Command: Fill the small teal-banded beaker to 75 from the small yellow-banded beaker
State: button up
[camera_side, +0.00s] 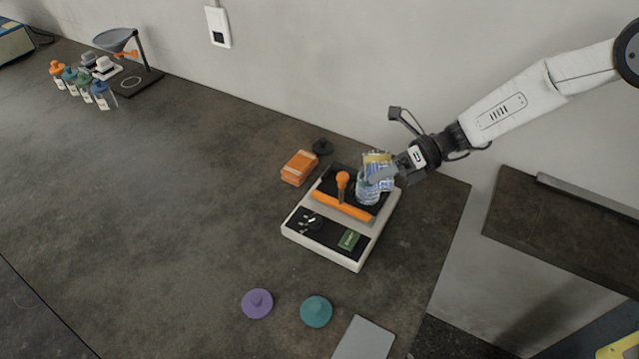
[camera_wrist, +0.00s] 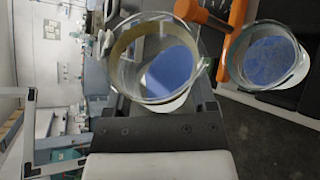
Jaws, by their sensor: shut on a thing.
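My gripper (camera_side: 388,174) is shut on the small yellow-banded beaker (camera_side: 378,160), holding it above the back right of the shaker. In the wrist view the held beaker (camera_wrist: 122,52) is clear with a yellowish band, and blue material lies inside it. A second clear beaker (camera_side: 367,192) stands on the shaker, just below the held one. It also shows at the right of the wrist view (camera_wrist: 292,72), with blue material inside. I take it for the teal-banded beaker, but its band and level marks cannot be made out.
The white and black shaker (camera_side: 328,250) has an orange bar and knob (camera_side: 342,180) beside the beakers. An orange box (camera_side: 299,168) lies behind it. A purple lid (camera_side: 257,303) and teal lid (camera_side: 316,311) lie in front. Bottles (camera_side: 85,85) and a funnel stand (camera_side: 135,82) are far left.

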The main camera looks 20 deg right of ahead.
jog(key=shift+r, duration=0.15)
dwell(0.7)
jog(key=shift+f+m+g+y, duration=0.35)
jog(key=shift+m+g, duration=0.15)
jog(key=shift+m, duration=0.3)
dwell(1.6)
jog(key=shift+r, duration=0.1)
dwell(0.9)
jog(key=shift+r+n+t, duration=0.3)
jog(key=shift+n+t, duration=0.1)
jog(key=shift+n, duration=0.1)
jog(key=shift+f+n+t+h, duration=0.4)
jog(key=shift+n+h, duration=0.05)
jog(key=shift+n, duration=0.15)
jog(key=shift+r+n, duration=0.15)
jog(key=shift+n, duration=0.25)
jog(key=shift+s+r+t, duration=0.1)
jog(key=shift+r+t, duration=0.1)
jog(key=shift+t, duration=0.1)
